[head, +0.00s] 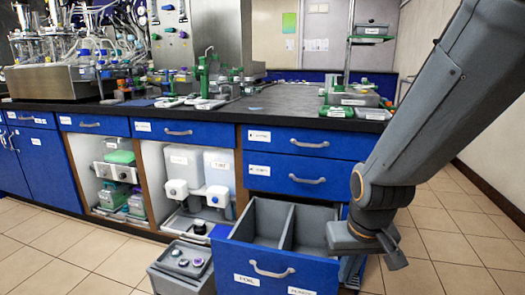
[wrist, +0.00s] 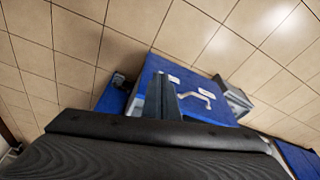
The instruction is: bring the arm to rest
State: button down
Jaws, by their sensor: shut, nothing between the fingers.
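My arm (head: 440,100) comes down from the upper right in the head view. Its wrist (head: 365,225) is at the right side of an open blue drawer (head: 275,272), and overlaps it in the picture. I cannot tell how far apart they are. In the wrist view my gripper (wrist: 161,85) is shut and empty, its fingers pointing toward the blue drawer front (wrist: 197,98) and its handle. The dark gripper body fills the bottom of that view.
The pulled-out drawer has two grey compartments that look empty. A grey box (head: 180,268) with several round items stands left of it. The blue-fronted bench (head: 300,140) carries bioreactors (head: 75,70) and green-and-white tools. Tiled floor (head: 455,235) is clear at the right.

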jog(key=s+a+n+g, duration=0.1)
jog(key=s+a+n, duration=0.2)
jog(key=s+a, duration=0.5)
jog(key=s+a+n+g, duration=0.2)
jog(key=s+a+n, duration=0.25)
jog(key=a, duration=0.65)
jog(key=d+r+m+p, duration=0.4)
jog(key=d+r+p, duration=0.6)
jog(key=r+p, duration=0.3)
jog(key=d+r+m+p, duration=0.3)
jog(key=d+r+p, duration=0.7)
jog(key=r+p, duration=0.3)
jog(key=shift+s+r+m+p, duration=0.25)
jog(key=shift+m+p, duration=0.1)
jog(key=shift+p, duration=0.3)
